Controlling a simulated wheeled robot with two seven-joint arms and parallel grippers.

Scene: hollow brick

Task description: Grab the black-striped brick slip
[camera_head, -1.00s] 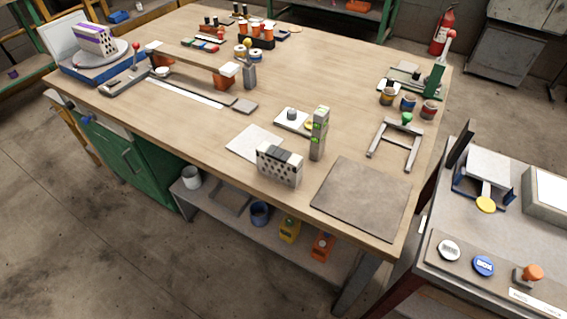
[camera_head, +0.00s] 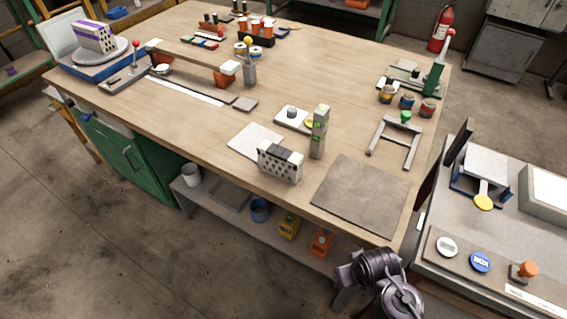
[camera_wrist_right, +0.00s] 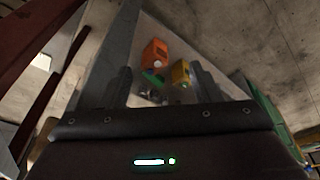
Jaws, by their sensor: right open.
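The black-striped brick slip (camera_head: 280,163) is a pale hollow brick with dark holes in its face and a black band along its top. It stands on the wooden table near the front edge, at the corner of a light grey sheet. Part of my right arm shows low in the head view, in front of the table and well apart from the brick; its fingers cannot be made out there. In the right wrist view my right gripper (camera_wrist_right: 160,77) is open and empty, with the table's lower shelf beyond it. My left gripper is not in view.
A grey post (camera_head: 318,134) stands close to the brick's right. A dark flat mat (camera_head: 362,194) lies right of it, and a metal frame (camera_head: 394,140) behind the mat. A purple-striped brick (camera_head: 96,37) sits on a turntable at the far left. A control bench (camera_head: 490,270) stands right.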

